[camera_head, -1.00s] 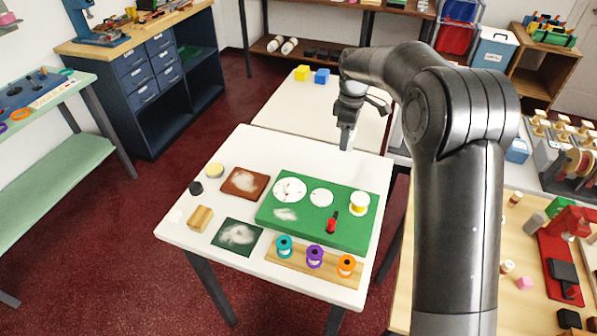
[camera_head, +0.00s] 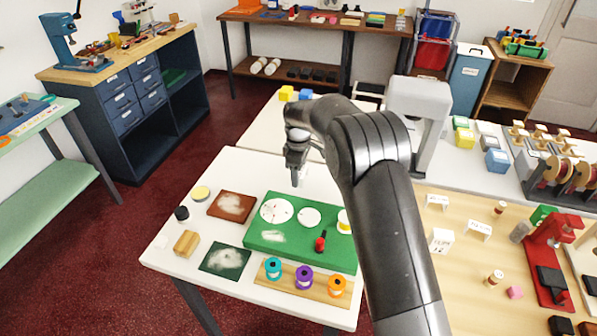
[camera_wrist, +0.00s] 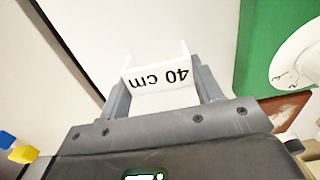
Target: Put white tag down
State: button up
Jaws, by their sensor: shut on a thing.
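The white tag (camera_wrist: 160,80), printed "40 cm", sits between the two fingers of my gripper (camera_wrist: 163,92) in the wrist view, its lettering upside down. My gripper is shut on it. In the head view my gripper (camera_head: 297,178) points down near the back edge of the white table (camera_head: 205,177), behind the green board (camera_head: 262,243). The tag is too small to make out there. In the wrist view a pale surface lies beyond the tag, with the green board (camera_wrist: 252,45) at the right.
A wooden strip with teal, purple and orange spools (camera_head: 304,277) lies in front. A brown pad (camera_head: 231,206) and a dark green pad (camera_head: 225,259) lie left. The back strip of the white table looks clear.

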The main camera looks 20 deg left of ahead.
jog(key=shift+f, duration=0.1)
jog(key=o, duration=0.9)
jog(key=shift+o, duration=0.2)
notch_tip(320, 180, up, 12)
